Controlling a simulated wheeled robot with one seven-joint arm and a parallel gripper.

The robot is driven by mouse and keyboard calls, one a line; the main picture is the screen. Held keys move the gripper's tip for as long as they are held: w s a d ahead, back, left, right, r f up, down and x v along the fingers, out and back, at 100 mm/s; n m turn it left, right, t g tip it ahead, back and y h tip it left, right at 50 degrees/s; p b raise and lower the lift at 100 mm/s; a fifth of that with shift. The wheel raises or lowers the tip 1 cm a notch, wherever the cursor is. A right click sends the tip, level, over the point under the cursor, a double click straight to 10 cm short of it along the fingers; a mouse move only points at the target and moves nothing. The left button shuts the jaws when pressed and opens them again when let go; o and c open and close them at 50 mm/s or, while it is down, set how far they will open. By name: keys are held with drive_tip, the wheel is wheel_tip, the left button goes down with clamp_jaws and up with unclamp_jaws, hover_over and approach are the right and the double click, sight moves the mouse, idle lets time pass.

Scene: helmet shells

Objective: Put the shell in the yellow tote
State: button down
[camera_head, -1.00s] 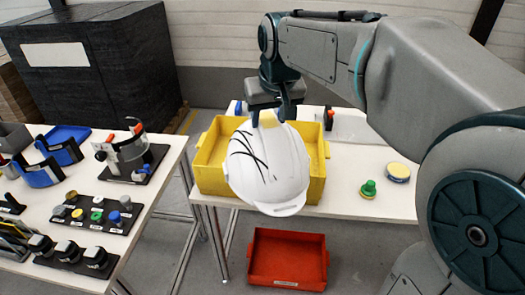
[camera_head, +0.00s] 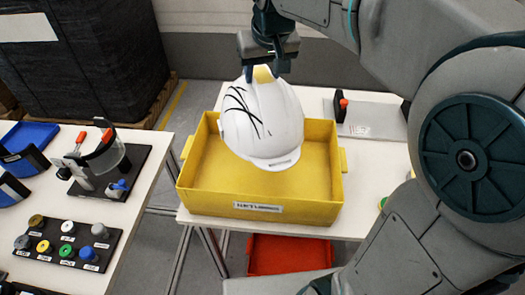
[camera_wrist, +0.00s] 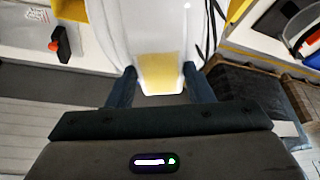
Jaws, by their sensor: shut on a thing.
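The white helmet shell (camera_head: 262,120) has black streaks and a yellow patch at its top end. My gripper (camera_head: 264,72) is shut on the shell at that patched end and holds it hanging below. In the wrist view the shell (camera_wrist: 155,45) sits between the two fingers (camera_wrist: 162,85). The yellow tote (camera_head: 260,208) stands on the white table, with a label on its front wall. The shell hangs over the tote's inside in the head view. I cannot tell how high it is above the tote floor.
A grey plate with a red-handled clamp (camera_head: 340,105) lies right of the tote. A red bin (camera_head: 290,255) is under the table. The left table (camera_head: 75,215) bears a black board of coloured knobs, a clamp fixture (camera_head: 98,165) and a blue tray (camera_head: 28,136).

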sight(271, 101)
wheel_tip(271, 101, down, 17)
drive_tip(key=shift+s+f, duration=0.1)
idle(0.3)
drive_tip(key=shift+f, duration=0.15)
drive_tip(key=c, duration=0.7)
unclamp_jaws()
drive_tip(key=shift+s+r, duration=0.1)
drive_tip(key=shift+r, duration=0.35)
drive_tip(key=v, duration=1.1)
drive_tip(key=shift+d+b, duration=0.1)
drive_tip(key=shift+b, duration=0.25)
drive_tip(key=s+d+f, duration=0.2)
drive_tip(key=s+d, duration=0.1)
drive_tip(key=s, duration=0.2)
drive_tip(key=s+d+f+m+g, duration=0.1)
drive_tip(key=s+d+f, duration=0.1)
drive_tip(key=s, duration=0.3)
drive_tip(key=s+d+f+m, duration=0.1)
drive_tip(key=s+d+f, duration=0.1)
drive_tip(key=s, duration=0.3)
drive_tip(key=shift+s+d+f+g+h, duration=0.15)
drive_tip(key=shift+d+g+h, duration=0.2)
drive_tip(key=shift+d, duration=0.55)
